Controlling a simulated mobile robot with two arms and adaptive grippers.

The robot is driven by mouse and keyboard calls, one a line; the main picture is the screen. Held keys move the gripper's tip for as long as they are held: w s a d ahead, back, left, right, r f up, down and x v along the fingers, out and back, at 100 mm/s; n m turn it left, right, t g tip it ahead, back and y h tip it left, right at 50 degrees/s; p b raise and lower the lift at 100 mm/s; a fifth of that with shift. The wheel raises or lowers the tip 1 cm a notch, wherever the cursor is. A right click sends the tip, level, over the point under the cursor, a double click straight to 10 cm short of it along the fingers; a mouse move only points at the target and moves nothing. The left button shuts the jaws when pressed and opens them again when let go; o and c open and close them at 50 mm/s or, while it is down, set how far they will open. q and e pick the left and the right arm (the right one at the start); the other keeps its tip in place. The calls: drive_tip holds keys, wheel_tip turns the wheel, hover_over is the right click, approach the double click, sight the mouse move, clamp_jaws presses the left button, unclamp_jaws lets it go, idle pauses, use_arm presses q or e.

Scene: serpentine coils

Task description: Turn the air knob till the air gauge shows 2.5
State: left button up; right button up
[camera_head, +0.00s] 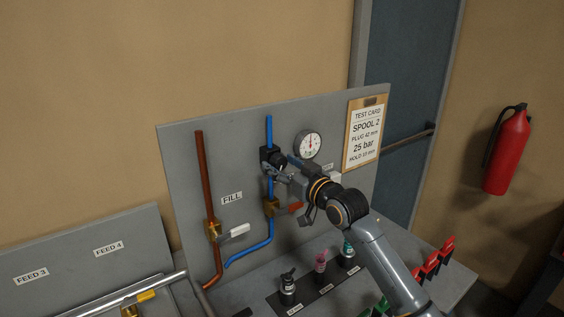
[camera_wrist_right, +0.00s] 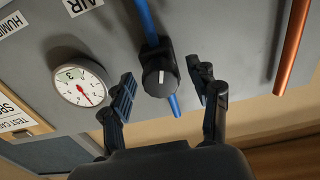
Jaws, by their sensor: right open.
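The air knob (camera_wrist_right: 160,75) is a black round knob with a pale pointer line, on the blue pipe (camera_wrist_right: 146,22) in the right wrist view. The two fingers of my right gripper (camera_wrist_right: 165,88) stand open on either side of it, with gaps visible. In the head view my right gripper (camera_head: 280,172) is at the blue pipe, and its fingers partly hide the knob. The air gauge (camera_head: 307,144) is a white dial to the right of the knob. It also shows in the right wrist view (camera_wrist_right: 80,85) with a red needle; its exact reading is too small to tell.
A copper pipe (camera_head: 206,175) with a white-lever valve (camera_head: 235,231) runs left of the blue pipe. A red lever (camera_head: 295,207) sits below my right gripper. A test card (camera_head: 365,133) hangs at the panel's right. Several bottles (camera_head: 288,288) stand on the bench below.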

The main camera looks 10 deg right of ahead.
drive_tip(key=c, duration=1.2)
use_arm(q)
drive_tip(key=shift+s+a+f, duration=0.1)
drive_tip(key=shift+s+a, duration=0.05)
drive_tip(key=shift+s, duration=0.4)
use_arm(e)
drive_tip(key=shift+o, duration=0.2)
drive_tip(key=n, duration=0.2)
drive_tip(key=shift+n, duration=0.4)
use_arm(q)
drive_tip(key=shift+w, duration=0.15)
use_arm(e)
drive_tip(key=shift+d+n, duration=0.1)
drive_tip(key=shift+n, duration=1.7)
drive_tip(key=o, duration=1.2)
drive_tip(key=shift+c, duration=0.2)
